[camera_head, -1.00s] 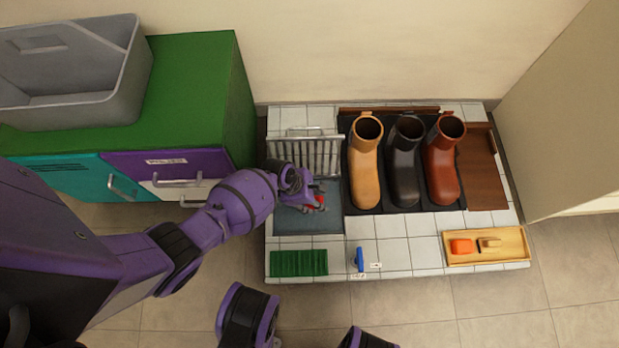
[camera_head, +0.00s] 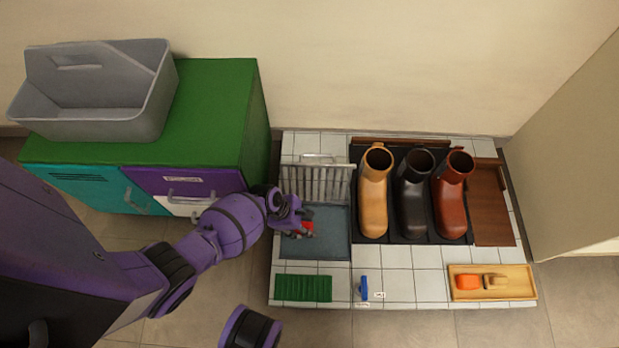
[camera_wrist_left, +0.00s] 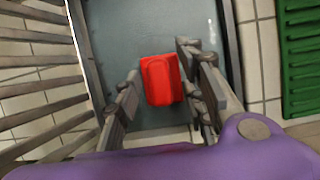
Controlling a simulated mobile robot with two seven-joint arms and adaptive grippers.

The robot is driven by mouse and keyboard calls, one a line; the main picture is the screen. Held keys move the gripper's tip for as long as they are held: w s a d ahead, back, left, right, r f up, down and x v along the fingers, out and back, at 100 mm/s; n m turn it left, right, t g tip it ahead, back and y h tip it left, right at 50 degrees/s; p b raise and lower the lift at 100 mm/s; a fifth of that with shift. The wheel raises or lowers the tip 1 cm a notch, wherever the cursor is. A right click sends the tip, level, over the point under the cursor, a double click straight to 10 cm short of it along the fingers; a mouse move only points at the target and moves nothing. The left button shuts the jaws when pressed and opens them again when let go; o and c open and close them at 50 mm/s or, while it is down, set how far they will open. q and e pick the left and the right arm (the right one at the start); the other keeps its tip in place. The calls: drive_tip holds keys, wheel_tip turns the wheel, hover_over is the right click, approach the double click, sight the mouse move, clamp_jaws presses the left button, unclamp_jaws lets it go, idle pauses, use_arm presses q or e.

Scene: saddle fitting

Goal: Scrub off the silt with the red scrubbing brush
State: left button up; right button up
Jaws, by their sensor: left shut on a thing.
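The red scrubbing brush (camera_head: 307,229) is in my left gripper (camera_head: 301,222), over the left part of the shallow blue-grey basin (camera_head: 335,246). In the left wrist view the red brush (camera_wrist_left: 160,80) sits between the two fingers of the left gripper (camera_wrist_left: 158,98), which is shut on it. The basin floor (camera_wrist_left: 150,28) looks plain blue-grey there, and I cannot make out silt on it. Whether the bristles touch the floor is hidden. My right gripper is in neither view.
A slatted metal grate (camera_head: 317,183) stands raised at the basin's back edge. Three boots, tan (camera_head: 374,200), black (camera_head: 411,200) and brown (camera_head: 449,205), stand to the right. A green ribbed mat (camera_head: 303,288), a blue item (camera_head: 364,287) and a wooden tray (camera_head: 520,292) lie in front.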

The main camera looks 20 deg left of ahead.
use_arm(q)
drive_tip(key=shift+s+a+f, duration=0.1)
drive_tip(key=shift+s+a, duration=0.25)
drive_tip(key=shift+a, duration=0.3)
drive_tip(key=shift+p, duration=0.3)
drive_tip(key=shift+w+d+r, duration=0.1)
drive_tip(key=shift+w+d, duration=0.15)
drive_tip(key=shift+d, duration=0.3)
drive_tip(key=shift+w+d+r, duration=0.1)
drive_tip(key=shift+w+d, duration=0.1)
drive_tip(key=shift+d, duration=0.4)
drive_tip(key=shift+w+d+r, duration=0.1)
drive_tip(key=shift+w+d, duration=0.15)
drive_tip(key=shift+d, duration=0.3)
drive_tip(key=shift+w+d+f, duration=0.1)
drive_tip(key=shift+w+d, duration=0.15)
drive_tip(key=shift+d, duration=0.35)
drive_tip(key=shift+w+d+f, duration=0.1)
drive_tip(key=shift+w+d, duration=0.15)
drive_tip(key=shift+d, duration=0.3)
drive_tip(key=shift+w+d, duration=0.25)
drive_tip(key=shift+d, duration=0.35)
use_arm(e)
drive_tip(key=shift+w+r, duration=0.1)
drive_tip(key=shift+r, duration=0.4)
